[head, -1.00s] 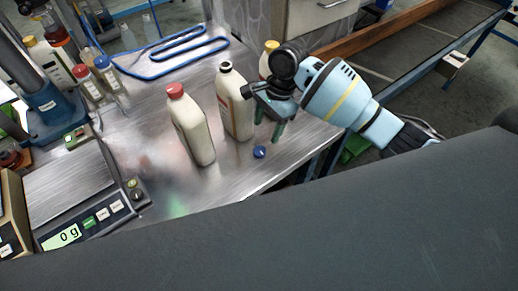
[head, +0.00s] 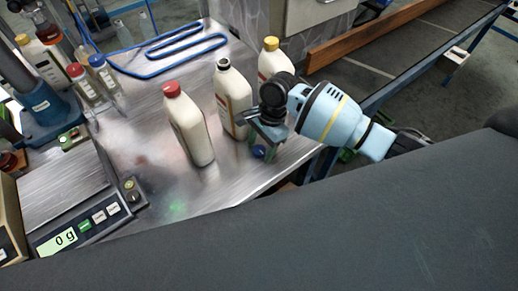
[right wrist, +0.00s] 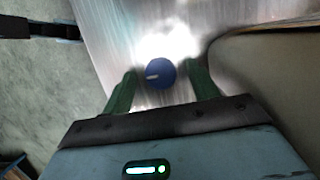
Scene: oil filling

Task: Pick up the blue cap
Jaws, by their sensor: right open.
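The blue cap (head: 259,151) lies on the metal table (head: 235,182) near its front right edge. In the right wrist view the blue cap (right wrist: 160,74) sits between the two green fingertips, with a gap to each side. My right gripper (head: 262,146) points down over the cap and is open; it also shows in the right wrist view (right wrist: 163,82). Whether the fingertips touch the table is hard to tell. My left gripper is not in view.
An uncapped bottle (head: 233,100) stands just left of my right gripper. A red-capped bottle (head: 190,130) is farther left, and a yellow-capped bottle (head: 271,62) stands behind. A scale (head: 75,205) reading 0 g is at left. The table's front middle is clear.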

